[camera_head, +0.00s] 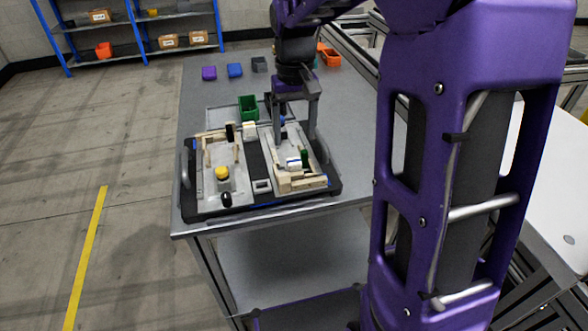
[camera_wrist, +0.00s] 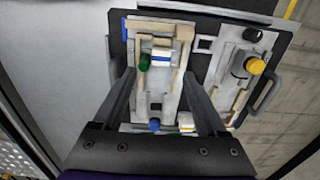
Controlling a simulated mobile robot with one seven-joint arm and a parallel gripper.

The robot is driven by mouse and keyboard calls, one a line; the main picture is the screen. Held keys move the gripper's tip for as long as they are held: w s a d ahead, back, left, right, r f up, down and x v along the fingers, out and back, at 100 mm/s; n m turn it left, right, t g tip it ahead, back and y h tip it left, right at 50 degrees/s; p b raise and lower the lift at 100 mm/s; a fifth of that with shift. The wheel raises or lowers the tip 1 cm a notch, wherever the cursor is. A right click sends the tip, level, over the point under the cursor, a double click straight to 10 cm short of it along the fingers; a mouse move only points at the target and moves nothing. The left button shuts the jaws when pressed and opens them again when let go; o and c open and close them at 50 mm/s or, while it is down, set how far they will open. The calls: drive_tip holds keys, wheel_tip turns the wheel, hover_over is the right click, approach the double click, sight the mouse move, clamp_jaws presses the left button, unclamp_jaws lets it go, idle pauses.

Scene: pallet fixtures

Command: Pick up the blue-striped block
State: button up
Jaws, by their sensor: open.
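The blue-striped block (camera_head: 294,164) is small and white with a blue band. It sits in the wooden fixture at the right front of the pallet (camera_head: 246,208). In the wrist view the block (camera_wrist: 161,56) lies just beyond my fingertips, beside a green cylinder (camera_wrist: 144,62). My gripper (camera_head: 296,139) is open, pointing down above the right part of the pallet. In the wrist view its two fingers (camera_wrist: 160,75) are spread with nothing between their tips. The block is apart from both fingers.
Wooden rails (camera_wrist: 150,24) border the block. A blue knob (camera_wrist: 154,125) and a white block (camera_head: 250,131) are on the pallet. A yellow-topped post (camera_head: 222,174) and a black knob (camera_head: 226,200) stand on its left side. A green bin (camera_head: 248,107) is behind.

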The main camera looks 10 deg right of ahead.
sight(295, 162)
drive_tip(key=f, duration=0.2)
drive_tip(key=f+b, duration=0.1)
drive_tip(key=f, duration=0.3)
drive_tip(key=shift+s+a+f, duration=0.1)
drive_tip(key=shift+s+f, duration=0.25)
drive_tip(key=shift+f, duration=0.05)
clamp_jaws()
